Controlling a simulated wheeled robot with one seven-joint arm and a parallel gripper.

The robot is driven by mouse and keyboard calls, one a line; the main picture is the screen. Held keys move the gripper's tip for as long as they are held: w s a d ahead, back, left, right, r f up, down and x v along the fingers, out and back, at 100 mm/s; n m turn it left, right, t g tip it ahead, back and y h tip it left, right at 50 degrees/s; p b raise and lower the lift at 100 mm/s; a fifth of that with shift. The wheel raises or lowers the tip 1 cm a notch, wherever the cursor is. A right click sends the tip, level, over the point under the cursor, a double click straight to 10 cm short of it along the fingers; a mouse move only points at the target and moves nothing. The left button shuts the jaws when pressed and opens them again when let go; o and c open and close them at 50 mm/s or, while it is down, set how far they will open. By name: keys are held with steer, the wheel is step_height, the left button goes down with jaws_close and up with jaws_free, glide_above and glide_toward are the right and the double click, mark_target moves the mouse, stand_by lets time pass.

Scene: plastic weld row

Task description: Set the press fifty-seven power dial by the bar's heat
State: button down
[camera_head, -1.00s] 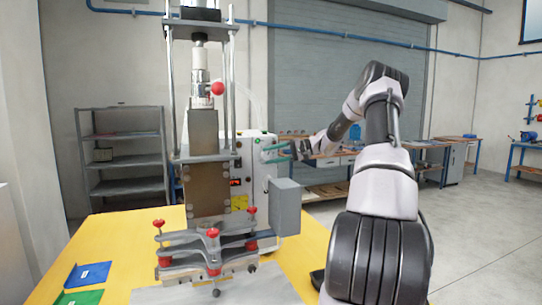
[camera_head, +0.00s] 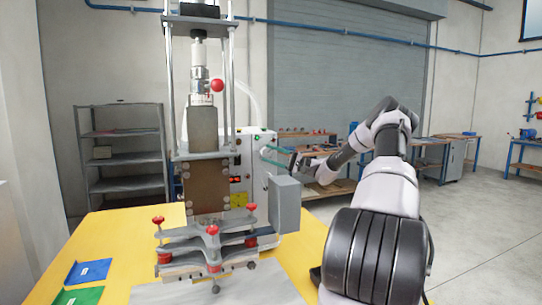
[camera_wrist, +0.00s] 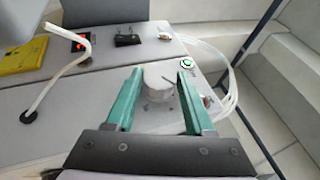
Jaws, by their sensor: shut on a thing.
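The plastic weld press (camera_head: 210,130) stands on a yellow table, with a pale control cabinet (camera_head: 258,180) behind it. In the wrist view a round grey dial (camera_wrist: 158,84) with a dark pointer line sits on the cabinet face. My gripper (camera_wrist: 161,72) has its two green fingers on either side of the dial and is shut on it.
A green-lit button (camera_wrist: 187,63) is close to the right fingertip. Pale tubes (camera_wrist: 225,80) hang at the right. A grey box (camera_head: 285,204) juts out below my gripper. Blue (camera_head: 88,271) and green (camera_head: 80,296) trays lie at the table's left.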

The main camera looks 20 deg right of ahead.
stand_by(0.3)
steer(key=shift+c, duration=1.4)
jaws_free()
steer(key=shift+d, duration=0.1)
steer(key=v, duration=1)
steer(key=shift+s+d+f, duration=0.15)
steer(key=shift+d+f, duration=0.05)
steer(key=shift+d, duration=0.05)
steer(key=shift+d, duration=0.1)
